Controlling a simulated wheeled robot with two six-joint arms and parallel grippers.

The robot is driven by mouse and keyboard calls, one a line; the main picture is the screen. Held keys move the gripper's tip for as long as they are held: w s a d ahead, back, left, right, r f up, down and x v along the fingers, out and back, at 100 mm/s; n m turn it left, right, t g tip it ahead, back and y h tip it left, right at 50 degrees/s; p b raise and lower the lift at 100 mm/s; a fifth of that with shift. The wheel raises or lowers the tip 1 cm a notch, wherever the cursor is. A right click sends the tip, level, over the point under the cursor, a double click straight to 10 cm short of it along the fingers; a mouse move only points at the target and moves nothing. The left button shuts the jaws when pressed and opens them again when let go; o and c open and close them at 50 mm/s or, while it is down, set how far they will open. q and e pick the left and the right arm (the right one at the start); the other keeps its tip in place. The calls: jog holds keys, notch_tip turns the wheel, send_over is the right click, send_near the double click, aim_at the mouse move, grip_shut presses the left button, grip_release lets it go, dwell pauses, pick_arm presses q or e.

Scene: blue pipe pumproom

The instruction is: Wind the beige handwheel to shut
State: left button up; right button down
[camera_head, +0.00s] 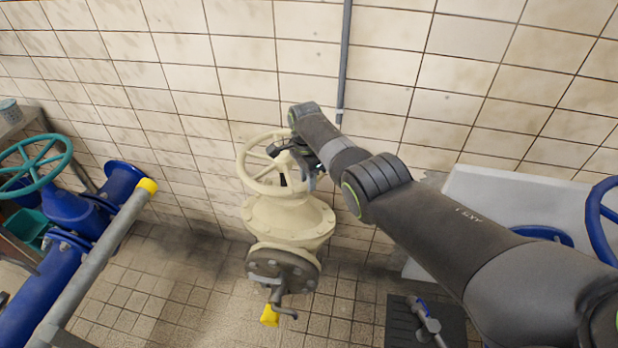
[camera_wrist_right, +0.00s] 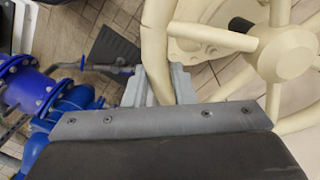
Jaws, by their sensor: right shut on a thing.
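The beige handwheel (camera_head: 243,168) sits on top of a beige valve body (camera_head: 288,222) in the middle of the head view, in front of the tiled wall. My right arm reaches in from the right, and my right gripper (camera_head: 292,158) is at the wheel's right side. In the right wrist view, the two grey fingers of the right gripper (camera_wrist_right: 162,86) stand on either side of the handwheel's rim (camera_wrist_right: 154,35) and are shut on it. The hub and spokes (camera_wrist_right: 284,55) show to the right. The wrist hides part of the rim. My left gripper is out of view.
A teal handwheel (camera_head: 40,185) and blue pipes (camera_head: 60,270) stand at the left, with a grey bar (camera_head: 100,250) with a yellow end. A yellow-tipped handle (camera_head: 270,315) is below the beige valve. A blue wheel (camera_head: 592,215) and pale panel (camera_head: 480,195) are at the right.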

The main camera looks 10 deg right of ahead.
jog(key=c, duration=1.2)
grip_release()
jog(key=shift+r, duration=0.55)
jog(key=r, duration=0.3)
jog(key=r+p, duration=0.1)
jog(key=shift+w+r, duration=0.15)
jog(key=shift+w, duration=0.1)
notch_tip(320, 180, up, 12)
jog(key=b, duration=0.2)
jog(key=shift+w+a, duration=0.15)
jog(key=shift+w, duration=0.15)
